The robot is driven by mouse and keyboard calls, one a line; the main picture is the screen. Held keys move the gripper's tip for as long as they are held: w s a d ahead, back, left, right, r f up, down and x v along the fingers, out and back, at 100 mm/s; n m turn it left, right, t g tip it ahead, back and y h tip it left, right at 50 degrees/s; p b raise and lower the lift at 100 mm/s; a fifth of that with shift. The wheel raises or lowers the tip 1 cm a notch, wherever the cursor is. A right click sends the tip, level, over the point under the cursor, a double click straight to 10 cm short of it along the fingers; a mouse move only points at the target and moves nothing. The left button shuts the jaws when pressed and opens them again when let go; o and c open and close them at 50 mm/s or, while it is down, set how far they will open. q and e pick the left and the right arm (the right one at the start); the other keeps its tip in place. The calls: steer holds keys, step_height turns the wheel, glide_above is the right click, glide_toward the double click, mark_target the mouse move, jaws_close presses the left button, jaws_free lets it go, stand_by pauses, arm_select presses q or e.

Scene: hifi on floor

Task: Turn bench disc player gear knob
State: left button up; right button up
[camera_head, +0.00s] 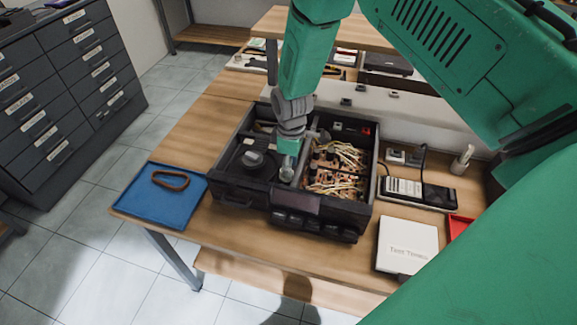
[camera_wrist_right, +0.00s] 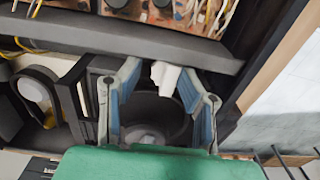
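The disc player (camera_head: 232,195) is an open black box on the wooden bench. Its left compartment holds a dark round part with a grey knob-like top (camera_head: 252,159). My right gripper (camera_head: 288,172) reaches down into the player beside the dividing wall, right of that part. In the wrist view my right gripper (camera_wrist_right: 160,78) has its fingers spread, with a small white piece (camera_wrist_right: 166,76) between the tips. No finger clearly touches it. I cannot tell whether this piece is the gear knob. A dark round hollow (camera_wrist_right: 150,112) lies between the fingers. My left gripper is not in view.
The player's right compartment holds tangled wires (camera_head: 338,165) and copper-coloured parts. A blue tray (camera_head: 150,205) with a brown ring (camera_head: 170,181) is at the left. A white box (camera_head: 407,245) and a multimeter-like device (camera_head: 405,187) are at the right. Dark drawers (camera_head: 60,90) stand at far left.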

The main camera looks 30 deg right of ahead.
steer(key=shift+f, duration=0.35)
steer(key=shift+s+a+f, duration=0.1)
steer(key=shift+f, duration=0.05)
steer(key=shift+a, duration=1.2)
jaws_close()
steer(key=shift+d, duration=0.3)
steer(key=shift+s+d, duration=0.15)
steer(key=shift+d, duration=0.4)
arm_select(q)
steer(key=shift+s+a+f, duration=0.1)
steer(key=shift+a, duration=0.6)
arm_select(e)
steer(key=shift+a, duration=0.3)
